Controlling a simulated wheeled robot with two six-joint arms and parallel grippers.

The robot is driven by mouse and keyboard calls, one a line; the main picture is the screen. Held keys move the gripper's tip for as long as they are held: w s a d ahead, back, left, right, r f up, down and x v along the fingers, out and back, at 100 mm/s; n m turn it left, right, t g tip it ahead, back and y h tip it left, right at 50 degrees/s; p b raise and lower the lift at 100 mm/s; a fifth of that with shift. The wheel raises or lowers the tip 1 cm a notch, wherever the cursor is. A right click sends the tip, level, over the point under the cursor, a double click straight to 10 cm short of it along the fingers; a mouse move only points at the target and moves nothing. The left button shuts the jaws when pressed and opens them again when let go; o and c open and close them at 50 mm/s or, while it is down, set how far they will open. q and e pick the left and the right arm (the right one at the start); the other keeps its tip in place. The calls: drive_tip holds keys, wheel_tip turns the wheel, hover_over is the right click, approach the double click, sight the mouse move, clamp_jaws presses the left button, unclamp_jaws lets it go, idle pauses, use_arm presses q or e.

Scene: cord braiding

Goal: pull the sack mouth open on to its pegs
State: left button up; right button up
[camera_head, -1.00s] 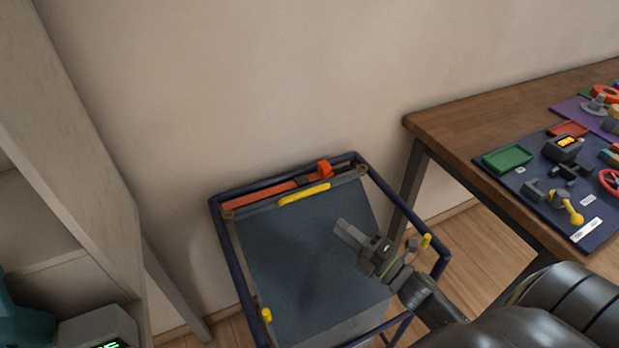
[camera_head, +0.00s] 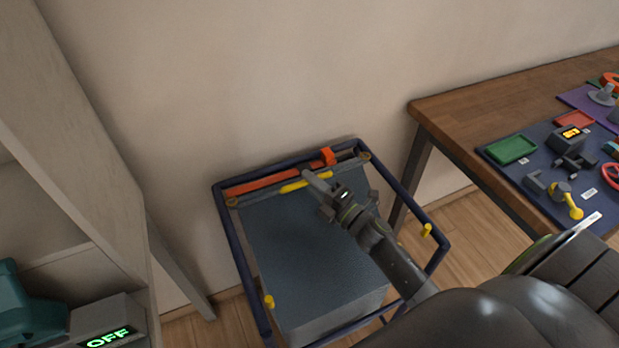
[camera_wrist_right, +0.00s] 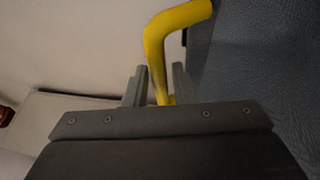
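The dark blue-grey sack (camera_head: 290,250) hangs in a dark blue tube frame (camera_head: 229,238). A yellow handle (camera_head: 292,187) lies along the grey bar at the sack's back edge. Two yellow pegs stand on the frame, one at the front left (camera_head: 268,301) and one at the right (camera_head: 427,230). My right gripper (camera_head: 312,182) is over the handle. In the right wrist view the bent yellow handle (camera_wrist_right: 155,50) rises between the two fingers (camera_wrist_right: 160,88), which look apart with slight gaps beside it. My left gripper is not in view.
An orange bar (camera_head: 265,183) with an orange block (camera_head: 328,156) runs along the frame's back. A wooden table (camera_head: 470,100) with mats and tools stands at the right. A grey shelf unit (camera_head: 70,200) stands at the left. The wall (camera_head: 250,70) is close behind.

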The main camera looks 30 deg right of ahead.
drive_tip(key=shift+w+a, duration=0.1)
drive_tip(key=shift+w, duration=0.25)
drive_tip(key=shift+c, duration=0.4)
clamp_jaws()
